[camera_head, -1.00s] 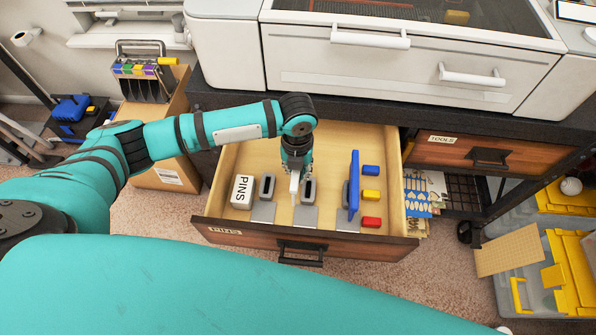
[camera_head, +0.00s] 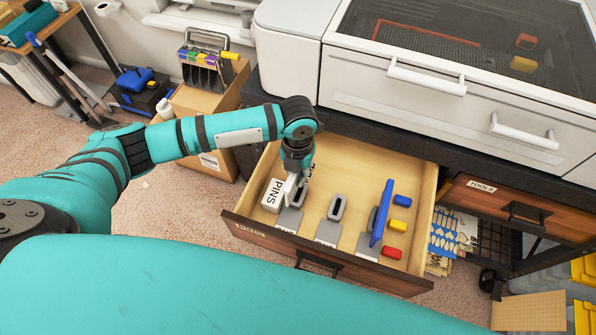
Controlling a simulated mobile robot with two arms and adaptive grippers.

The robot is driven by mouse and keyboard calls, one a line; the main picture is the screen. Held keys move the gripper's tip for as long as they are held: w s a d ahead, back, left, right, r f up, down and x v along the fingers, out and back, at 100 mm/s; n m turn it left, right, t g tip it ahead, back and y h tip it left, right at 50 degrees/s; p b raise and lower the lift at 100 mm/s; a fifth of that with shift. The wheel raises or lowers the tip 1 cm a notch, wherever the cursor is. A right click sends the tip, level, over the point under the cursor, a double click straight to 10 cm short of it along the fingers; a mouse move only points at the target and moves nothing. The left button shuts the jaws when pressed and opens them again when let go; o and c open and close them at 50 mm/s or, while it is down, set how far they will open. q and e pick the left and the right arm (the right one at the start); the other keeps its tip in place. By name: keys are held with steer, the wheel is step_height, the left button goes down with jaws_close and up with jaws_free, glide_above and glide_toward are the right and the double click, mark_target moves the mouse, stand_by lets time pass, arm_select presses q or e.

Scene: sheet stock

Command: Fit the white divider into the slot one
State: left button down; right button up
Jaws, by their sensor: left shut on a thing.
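My left gripper (camera_head: 297,176) is shut on the white divider (camera_head: 291,188), a thin white piece, and holds it over the open drawer. The divider hangs in front of the leftmost grey slot holder (camera_head: 298,197), beside the white PINS box (camera_head: 272,196). I cannot tell whether its lower end is inside that slot. The middle grey holder (camera_head: 337,208) is empty. A blue divider (camera_head: 382,213) stands upright at the rightmost grey holder (camera_head: 367,243). My right gripper is not in view.
Blue (camera_head: 402,200), yellow (camera_head: 396,225) and red (camera_head: 391,253) blocks lie along the drawer's right side. The drawer (camera_head: 250,224) sits open below a white machine (camera_head: 420,95). A closed TOOLS drawer (camera_head: 520,207) is to its right.

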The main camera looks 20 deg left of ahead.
arm_select(q)
steer(key=shift+r, duration=0.1)
steer(key=shift+f, duration=0.75)
steer(key=shift+f+b, duration=0.55)
steer(key=shift+f, duration=0.25)
steer(key=shift+f+b, duration=0.35)
steer(key=shift+f, duration=0.4)
steer(key=shift+f+b, duration=0.45)
steer(key=shift+f, duration=0.45)
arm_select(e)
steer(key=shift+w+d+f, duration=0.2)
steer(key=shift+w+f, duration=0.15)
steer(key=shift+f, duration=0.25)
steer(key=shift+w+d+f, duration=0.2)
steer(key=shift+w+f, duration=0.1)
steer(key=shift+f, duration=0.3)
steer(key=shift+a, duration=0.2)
arm_select(q)
steer(key=shift+p, duration=0.5)
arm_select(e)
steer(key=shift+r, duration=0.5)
